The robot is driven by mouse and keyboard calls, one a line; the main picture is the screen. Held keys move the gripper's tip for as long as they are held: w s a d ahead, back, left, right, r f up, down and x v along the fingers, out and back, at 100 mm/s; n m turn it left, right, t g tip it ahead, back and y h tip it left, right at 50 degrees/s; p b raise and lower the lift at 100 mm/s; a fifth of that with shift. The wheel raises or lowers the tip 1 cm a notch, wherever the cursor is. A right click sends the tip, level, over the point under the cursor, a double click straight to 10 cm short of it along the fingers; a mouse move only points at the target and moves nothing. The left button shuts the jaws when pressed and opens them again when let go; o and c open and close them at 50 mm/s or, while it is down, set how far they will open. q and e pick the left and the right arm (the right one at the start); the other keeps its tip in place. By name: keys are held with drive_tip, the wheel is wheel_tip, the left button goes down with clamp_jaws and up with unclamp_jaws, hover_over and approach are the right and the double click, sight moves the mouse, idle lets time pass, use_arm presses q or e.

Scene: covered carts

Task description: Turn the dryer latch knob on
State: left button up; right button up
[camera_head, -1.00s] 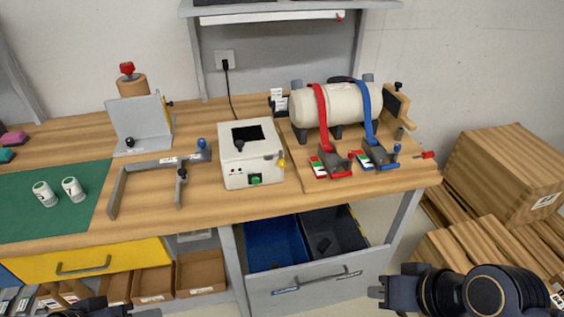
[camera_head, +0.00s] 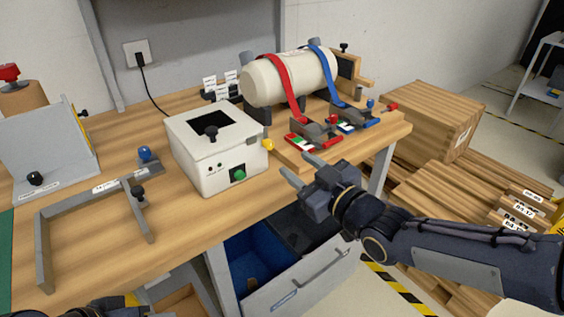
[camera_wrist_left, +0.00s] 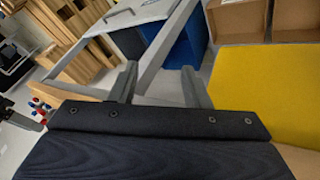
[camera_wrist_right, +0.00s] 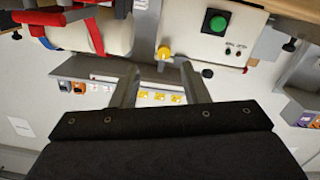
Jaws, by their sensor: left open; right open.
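The dryer looks to be the white box (camera_head: 205,165) on the bench, with a dark window on top. Which knob is the latch is not labelled legibly. My right gripper (camera_head: 298,169) is open and empty, to the right of the box and apart from it. In the right wrist view the yellow knob (camera_wrist_right: 164,52) shows just beyond and between the open fingers. My left gripper (camera_wrist_left: 158,90) is open and empty, low by the bench front.
A grey frame (camera_head: 95,190) lies to the left. An open drawer (camera_head: 300,280) juts out below. Wooden crates (camera_head: 435,115) stand at right.

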sight(271, 148)
drive_tip(key=x, duration=0.8)
drive_tip(key=shift+s+a+r, duration=0.15)
drive_tip(key=shift+a+r, duration=0.05)
drive_tip(key=shift+a, duration=0.1)
drive_tip(key=shift+c, duration=0.4)
clamp_jaws()
